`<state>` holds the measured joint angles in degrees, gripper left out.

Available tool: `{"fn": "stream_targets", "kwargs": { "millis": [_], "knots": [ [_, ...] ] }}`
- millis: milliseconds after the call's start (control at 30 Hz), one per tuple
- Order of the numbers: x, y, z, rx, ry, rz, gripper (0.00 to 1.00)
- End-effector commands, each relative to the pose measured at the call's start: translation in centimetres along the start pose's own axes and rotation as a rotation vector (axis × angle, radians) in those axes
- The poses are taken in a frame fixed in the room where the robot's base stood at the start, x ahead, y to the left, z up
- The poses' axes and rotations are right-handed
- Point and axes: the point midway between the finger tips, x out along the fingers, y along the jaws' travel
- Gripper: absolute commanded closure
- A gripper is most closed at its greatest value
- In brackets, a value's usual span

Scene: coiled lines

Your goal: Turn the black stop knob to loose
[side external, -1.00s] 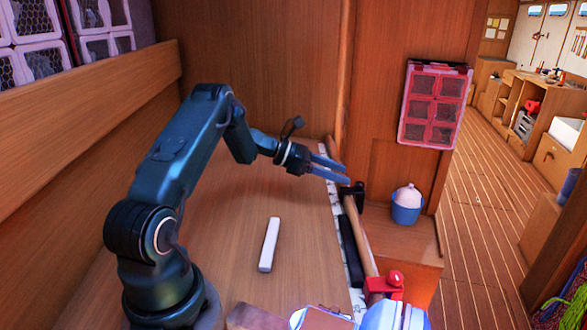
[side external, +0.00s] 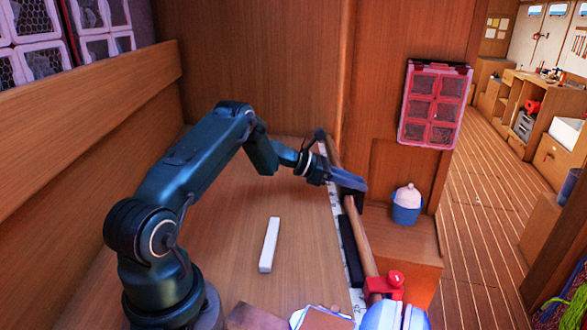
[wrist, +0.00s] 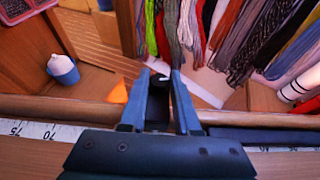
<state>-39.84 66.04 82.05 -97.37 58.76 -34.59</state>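The black stop knob (wrist: 158,97) sits between my two fingers in the wrist view, with a small white mark near its top. In the side view the black stop (side external: 349,203) sits on the long wooden rail (side external: 367,238), mostly covered by my fingers. My gripper (side external: 360,186) is at the knob, its fingers (wrist: 162,78) one on each side of it. I cannot tell whether both fingers touch it. Where the knob's mark points relative to any label cannot be read.
A white measuring scale (wrist: 40,131) runs along the rail. A white bar (side external: 269,245) lies on the bench. A red clamp (side external: 385,286) sits at the rail's near end. A blue pot (side external: 406,212) stands beyond the rail. Coiled lines (wrist: 240,40) hang beyond the fingers.

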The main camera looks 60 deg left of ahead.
Motion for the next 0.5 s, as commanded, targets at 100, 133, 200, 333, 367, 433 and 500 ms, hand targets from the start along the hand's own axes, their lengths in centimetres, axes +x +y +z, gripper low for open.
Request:
{"fn": "stream_targets", "kwargs": {
  "millis": [100, 133, 200, 333, 367, 433, 500],
  "knots": [
    [-0.02, -0.01, 0.01, 0.0, 0.0, -0.001, 1.0],
    [-0.02, -0.01, 0.01, 0.0, 0.0, 0.0, 1.0],
    [-0.02, -0.03, 0.02, -0.001, 0.0, 0.002, 1.0],
    [0.0, -0.12, 0.05, -0.01, 0.0, 0.02, 1.0],
    [0.0, -0.13, 0.05, -0.012, 0.0, 0.028, 1.0],
    [-0.02, -0.16, 0.06, -0.023, 0.001, 0.052, 1.0],
    [0.02, -0.27, 0.06, -0.036, 0.001, 0.081, 1.0]
  ]
}}
